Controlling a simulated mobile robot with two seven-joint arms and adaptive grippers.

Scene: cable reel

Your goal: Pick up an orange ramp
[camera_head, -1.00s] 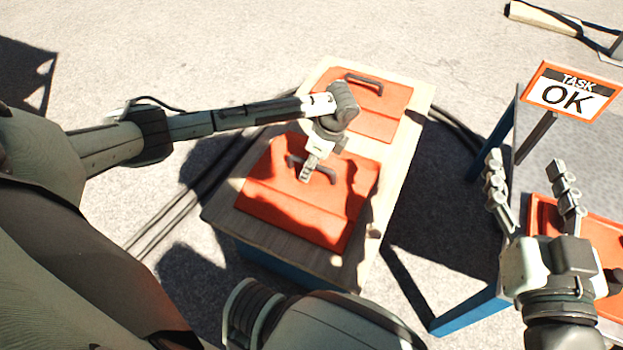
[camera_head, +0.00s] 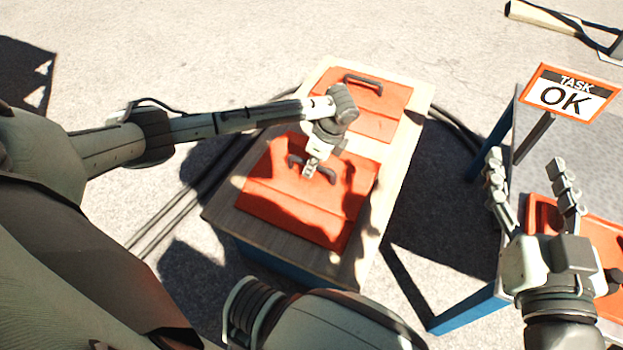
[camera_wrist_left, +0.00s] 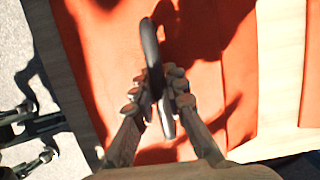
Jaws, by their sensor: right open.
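Two orange ramps with dark handles lie on a table. My left gripper (camera_head: 312,168) is at the handle (camera_head: 325,172) of the near ramp (camera_head: 290,215). In the left wrist view, its fingers (camera_wrist_left: 160,85) converge closely on both sides of that handle (camera_wrist_left: 150,42) and look shut on it. The ramp (camera_wrist_left: 110,50) lies flat on the tabletop. The far ramp (camera_head: 365,115) lies behind my left wrist, which hides part of it. My right gripper (camera_head: 530,185) is open and empty at the right, above another orange piece (camera_head: 597,232).
The table (camera_head: 395,180) has a wooden top and blue sides. A blue-framed stand (camera_head: 470,312) with a grey surface is at the right. A "TASK OK" sign (camera_head: 570,92) rises above it. Dark cables run along the ground beside the table. Open pavement surrounds both.

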